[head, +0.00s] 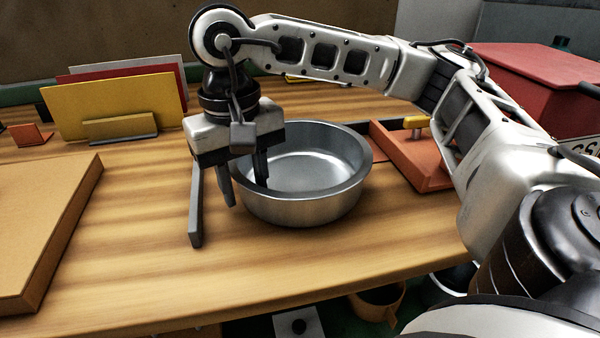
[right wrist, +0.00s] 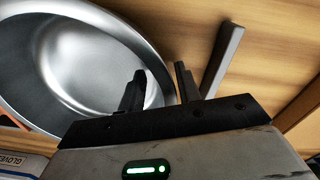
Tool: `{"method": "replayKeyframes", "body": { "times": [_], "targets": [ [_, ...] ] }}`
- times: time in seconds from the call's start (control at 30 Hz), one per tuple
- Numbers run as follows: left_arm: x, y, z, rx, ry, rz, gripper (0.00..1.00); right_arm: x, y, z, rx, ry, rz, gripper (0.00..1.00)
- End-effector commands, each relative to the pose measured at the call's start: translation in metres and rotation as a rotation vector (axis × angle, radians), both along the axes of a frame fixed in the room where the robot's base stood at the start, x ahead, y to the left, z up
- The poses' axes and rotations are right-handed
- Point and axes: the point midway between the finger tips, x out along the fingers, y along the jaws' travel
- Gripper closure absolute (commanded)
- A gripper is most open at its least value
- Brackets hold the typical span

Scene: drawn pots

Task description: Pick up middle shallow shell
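A round, shallow silver metal pan (head: 318,207), the only shell-like vessel in view, stands upright on the wooden table. My right gripper (head: 245,187) points down at the pan's left rim. One finger is over the inside of the pan and the other is outside its wall. The fingers are apart, with the rim between them; I see no clear contact. In the right wrist view the pan (right wrist: 85,60) fills the left side, and the gripper (right wrist: 160,85) shows its two fingers spread at the rim. My left gripper is not in view.
A grey bar (head: 196,215) lies just left of the gripper. A wooden board or box (head: 40,230) is at the left. Upright coloured panels (head: 110,105) stand behind. An orange tray (head: 415,160) lies right of the pan. The front table area is clear.

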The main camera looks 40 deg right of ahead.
Motion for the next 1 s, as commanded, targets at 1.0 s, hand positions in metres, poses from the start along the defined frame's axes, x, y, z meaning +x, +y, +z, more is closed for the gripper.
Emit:
{"method": "replayKeyframes", "body": {
  "times": [1.0],
  "targets": [
    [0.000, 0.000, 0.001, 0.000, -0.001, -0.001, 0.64, 0.001, 0.002, 0.018, 0.005, -0.003, 0.004, 1.00]
  ]
}}
